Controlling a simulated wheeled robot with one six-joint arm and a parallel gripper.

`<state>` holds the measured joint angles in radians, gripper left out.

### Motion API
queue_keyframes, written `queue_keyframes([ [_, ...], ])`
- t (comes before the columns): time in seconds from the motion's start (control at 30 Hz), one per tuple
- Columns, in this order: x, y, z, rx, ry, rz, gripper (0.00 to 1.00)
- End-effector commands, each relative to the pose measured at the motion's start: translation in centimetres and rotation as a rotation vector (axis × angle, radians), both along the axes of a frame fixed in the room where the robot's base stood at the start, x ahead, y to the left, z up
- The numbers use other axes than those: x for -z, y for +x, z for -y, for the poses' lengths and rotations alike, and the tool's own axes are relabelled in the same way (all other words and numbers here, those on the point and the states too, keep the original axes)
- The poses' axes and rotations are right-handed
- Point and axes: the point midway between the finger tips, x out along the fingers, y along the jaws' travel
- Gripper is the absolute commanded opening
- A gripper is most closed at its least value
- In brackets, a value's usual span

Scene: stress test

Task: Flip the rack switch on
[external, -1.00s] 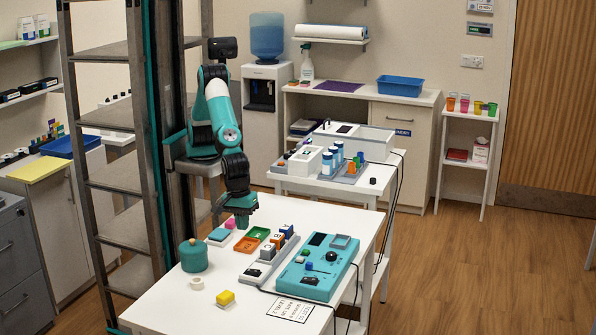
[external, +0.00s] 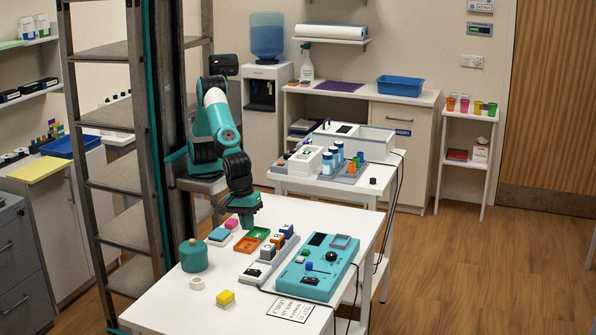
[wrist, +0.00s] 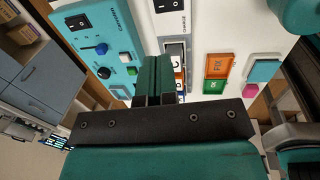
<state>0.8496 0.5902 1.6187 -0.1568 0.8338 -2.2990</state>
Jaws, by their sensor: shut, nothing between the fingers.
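The rack (external: 272,262) is a grey strip on the white table, with blocks standing in it and a black rocker switch (external: 253,272) on a white housing at its near end. In the wrist view the rocker switch (wrist: 168,5) sits at the top edge, partly cut off. My gripper (external: 247,226) points down above the far part of the table, near the rack's far end and the trays. In the wrist view my gripper (wrist: 157,62) is shut and empty, its fingers hiding part of the rack. The rocker's on or off position is too small to tell.
A teal panel (external: 335,268) with its own rocker switch (external: 310,281), knob and lever stands right of the rack. Orange (external: 247,244) and green (external: 258,232) trays lie left of it. A teal pot (external: 194,257), a white ring and a yellow block sit nearer the front left.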

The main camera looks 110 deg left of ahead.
Motion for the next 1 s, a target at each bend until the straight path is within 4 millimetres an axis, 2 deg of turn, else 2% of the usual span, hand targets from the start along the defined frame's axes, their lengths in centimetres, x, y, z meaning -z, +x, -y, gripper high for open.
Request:
queue_keyframes([
  [0.17, 0.6, 0.1, 0.0, 0.0, 0.002, -0.002, 0.0],
  [0.27, 1.8, 0.2, -0.1, 0.0, 0.003, -0.003, 0.0],
  [0.7, 10.6, 1.4, -0.1, 0.0, 0.003, -0.003, 0.0],
  [0.9, 13.1, 1.8, 0.0, 0.0, 0.002, -0.002, 0.0],
  [1.0, 13.7, 1.9, 0.0, 0.0, 0.0, 0.0, 0.0],
])
